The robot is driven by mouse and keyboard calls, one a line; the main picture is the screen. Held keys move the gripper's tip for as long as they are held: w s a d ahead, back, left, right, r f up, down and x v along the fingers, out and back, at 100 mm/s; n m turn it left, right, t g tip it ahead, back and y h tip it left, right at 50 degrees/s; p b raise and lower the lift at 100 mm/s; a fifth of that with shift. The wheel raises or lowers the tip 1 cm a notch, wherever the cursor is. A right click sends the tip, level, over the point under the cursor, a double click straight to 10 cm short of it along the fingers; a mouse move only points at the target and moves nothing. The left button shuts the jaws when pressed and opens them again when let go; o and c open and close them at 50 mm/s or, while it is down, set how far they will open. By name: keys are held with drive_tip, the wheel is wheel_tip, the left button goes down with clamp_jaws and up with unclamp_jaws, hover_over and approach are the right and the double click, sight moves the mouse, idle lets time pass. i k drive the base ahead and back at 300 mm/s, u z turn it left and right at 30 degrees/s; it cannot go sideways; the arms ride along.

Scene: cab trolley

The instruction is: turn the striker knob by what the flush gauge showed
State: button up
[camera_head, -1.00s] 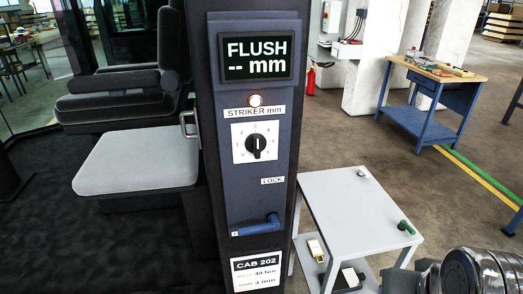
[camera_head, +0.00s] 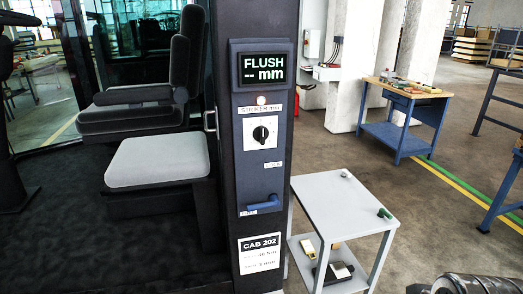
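The striker knob (camera_head: 260,133) is a black dial on a white square plate, on the dark cab post (camera_head: 237,190) near the middle of the view. Its white pointer mark looks roughly upright. The flush gauge display (camera_head: 263,67) above it reads "FLUSH -- mm", with dashes and no number. A lit lamp (camera_head: 261,100) sits just above the "STRIKER mm" label. A blue lock lever (camera_head: 263,204) lies horizontal below the knob. Part of my arm shows at the bottom right; my gripper's fingers are not in view.
A grey trolley (camera_head: 335,205) stands right of the post, with a green-handled item (camera_head: 384,213) and a small knob-like item (camera_head: 344,174) on top. Its lower shelf holds a yellowish block (camera_head: 308,248) and a dark box. A cab seat (camera_head: 158,160) is left; a blue workbench (camera_head: 400,130) is behind.

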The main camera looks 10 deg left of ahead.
sight(260, 133)
drive_tip(key=k, duration=1)
drive_tip(key=u, duration=1.35)
drive_tip(key=i, duration=1)
